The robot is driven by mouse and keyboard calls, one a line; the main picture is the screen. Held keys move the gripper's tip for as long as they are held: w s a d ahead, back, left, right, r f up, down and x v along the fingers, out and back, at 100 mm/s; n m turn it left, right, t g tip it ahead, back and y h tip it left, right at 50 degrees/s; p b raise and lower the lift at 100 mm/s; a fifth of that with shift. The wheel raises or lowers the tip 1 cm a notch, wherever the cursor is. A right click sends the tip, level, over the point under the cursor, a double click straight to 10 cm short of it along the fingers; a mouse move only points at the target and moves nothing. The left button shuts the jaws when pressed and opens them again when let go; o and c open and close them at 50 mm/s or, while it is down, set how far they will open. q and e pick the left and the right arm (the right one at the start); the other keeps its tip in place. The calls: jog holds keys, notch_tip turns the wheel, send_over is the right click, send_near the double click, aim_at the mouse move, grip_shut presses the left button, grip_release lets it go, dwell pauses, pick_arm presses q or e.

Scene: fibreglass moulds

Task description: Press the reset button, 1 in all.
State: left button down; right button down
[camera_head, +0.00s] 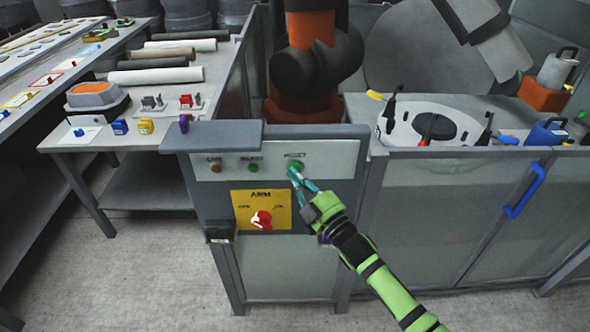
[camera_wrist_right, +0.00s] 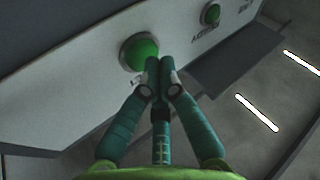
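The green reset button (camera_head: 296,165) is on the upper right of the light control panel, under the label RESET. My right gripper (camera_head: 294,174) reaches up to it from the lower right, its fingertips at the button's lower edge. In the right wrist view the button is a large green dome (camera_wrist_right: 138,50), and the closed fingertips (camera_wrist_right: 163,65) sit just beside it, overlapping its edge in the picture. The fingers are together with nothing between them. I cannot tell whether they touch the button. My left gripper is not in view.
Left of the button are a green READY light (camera_head: 253,168) and an orange light (camera_head: 216,168). Below is a yellow ARM plate with a red knob (camera_head: 262,220). A grey ledge (camera_head: 212,136) juts out above the panel's left. A blue handle (camera_head: 525,191) is on the right-hand fence.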

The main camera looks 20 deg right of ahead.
jog(key=shift+w, duration=0.2)
dwell(0.5)
jog(key=shift+s+a+p, duration=0.15)
jog(key=shift+s+p, duration=0.25)
jog(key=shift+s, duration=0.4)
jog(key=s+p, duration=0.1)
jog(key=s, duration=0.1)
jog(key=s+a+p, duration=0.1)
jog(key=s, duration=0.1)
jog(key=shift+s+a, duration=0.2)
jog(key=shift+s, duration=0.2)
dwell(0.4)
